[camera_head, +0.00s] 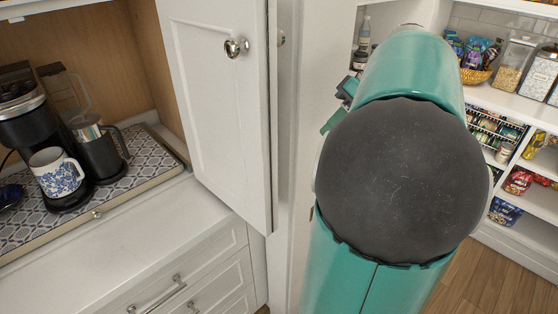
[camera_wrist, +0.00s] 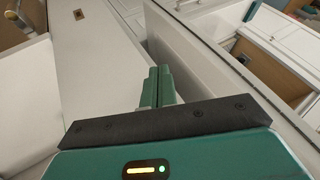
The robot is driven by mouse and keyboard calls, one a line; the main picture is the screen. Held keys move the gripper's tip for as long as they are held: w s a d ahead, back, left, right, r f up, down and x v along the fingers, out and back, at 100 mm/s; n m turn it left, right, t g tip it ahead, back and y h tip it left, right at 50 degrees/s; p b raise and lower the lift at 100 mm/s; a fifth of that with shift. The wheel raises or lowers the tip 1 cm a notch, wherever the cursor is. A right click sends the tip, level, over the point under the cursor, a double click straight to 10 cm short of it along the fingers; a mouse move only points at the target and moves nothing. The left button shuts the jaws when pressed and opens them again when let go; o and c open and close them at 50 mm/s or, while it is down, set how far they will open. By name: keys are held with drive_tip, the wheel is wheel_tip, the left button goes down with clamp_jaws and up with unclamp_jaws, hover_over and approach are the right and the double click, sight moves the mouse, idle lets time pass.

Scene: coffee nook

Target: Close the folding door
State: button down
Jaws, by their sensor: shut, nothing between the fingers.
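The folding door (camera_head: 215,125) is a white panel with a round metal knob (camera_head: 236,47). It stands open at the right side of the coffee nook, angled out over the counter. A second white panel edge shows close behind it, with another knob (camera_head: 281,38). In the wrist view my gripper (camera_wrist: 160,72) is shut and empty, its green fingers together beside a broad white panel (camera_wrist: 100,75) and a dark gap. I cannot tell whether the fingertips touch the panel. In the head view my teal arm hides most of the gripper; only green and dark parts (camera_head: 336,118) show at its left.
On the left, a tray (camera_head: 145,178) with a coffee maker, a French press (camera_head: 97,150) and a patterned mug (camera_head: 56,172) sits on the white counter (camera_head: 140,228). Drawers (camera_head: 190,280) are below. Pantry shelves (camera_head: 535,195) with food stand at right, above wood floor (camera_head: 490,285).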

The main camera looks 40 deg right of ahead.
drive_tip(key=w+a+f, duration=0.1)
drive_tip(key=a+f, duration=0.1)
drive_tip(key=w+a+f, duration=0.1)
drive_tip(key=a+f, duration=0.2)
drive_tip(key=w+a+f, duration=0.2)
drive_tip(key=a+f, duration=0.1)
drive_tip(key=shift+a, duration=0.25)
drive_tip(key=shift+a, duration=0.2)
idle(0.3)
